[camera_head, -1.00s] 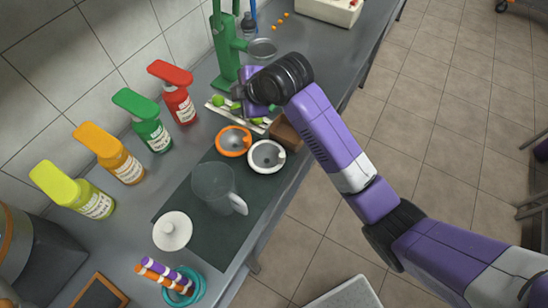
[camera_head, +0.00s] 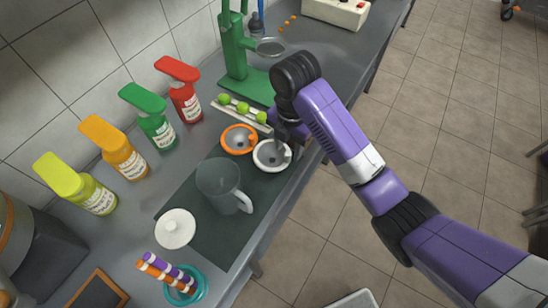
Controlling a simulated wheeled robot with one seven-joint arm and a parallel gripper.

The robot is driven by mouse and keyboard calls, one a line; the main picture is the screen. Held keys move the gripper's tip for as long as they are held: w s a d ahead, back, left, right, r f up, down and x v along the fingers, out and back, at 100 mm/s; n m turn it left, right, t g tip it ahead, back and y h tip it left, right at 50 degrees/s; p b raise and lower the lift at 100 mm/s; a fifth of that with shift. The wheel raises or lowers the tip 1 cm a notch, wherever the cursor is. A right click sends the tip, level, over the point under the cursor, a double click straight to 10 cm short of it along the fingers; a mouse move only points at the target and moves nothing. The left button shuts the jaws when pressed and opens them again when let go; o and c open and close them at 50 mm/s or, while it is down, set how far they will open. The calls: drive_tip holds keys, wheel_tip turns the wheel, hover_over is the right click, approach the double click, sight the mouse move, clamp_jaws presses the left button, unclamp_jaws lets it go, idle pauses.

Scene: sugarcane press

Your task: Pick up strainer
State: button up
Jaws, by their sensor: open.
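Two round, shallow strainer-like pieces lie side by side near the far end of the dark mat (camera_head: 190,232). One piece has an orange rim (camera_head: 238,139) and the other a white rim (camera_head: 271,156). Which of them is the strainer is not clear. My gripper (camera_head: 281,140) points down at the right part of the white-rimmed piece and overlaps it in the picture. The gripper is open; its fingertips are small and partly hidden by my arm, and I cannot tell whether they touch the rim.
A clear pitcher (camera_head: 222,187) and a white lid (camera_head: 175,228) stand on the mat. A tray with green limes (camera_head: 242,110) lies behind, before the green press (camera_head: 240,60). Several sauce bottles (camera_head: 155,122) line the wall. A teal cup with striped straws (camera_head: 185,287) is in front.

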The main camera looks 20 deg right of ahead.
sight(288, 152)
drive_tip(key=f, duration=0.4)
drive_tip(key=shift+w+d+f, duration=0.1)
drive_tip(key=shift+w+f, duration=0.1)
drive_tip(key=shift+f, duration=0.2)
clamp_jaws()
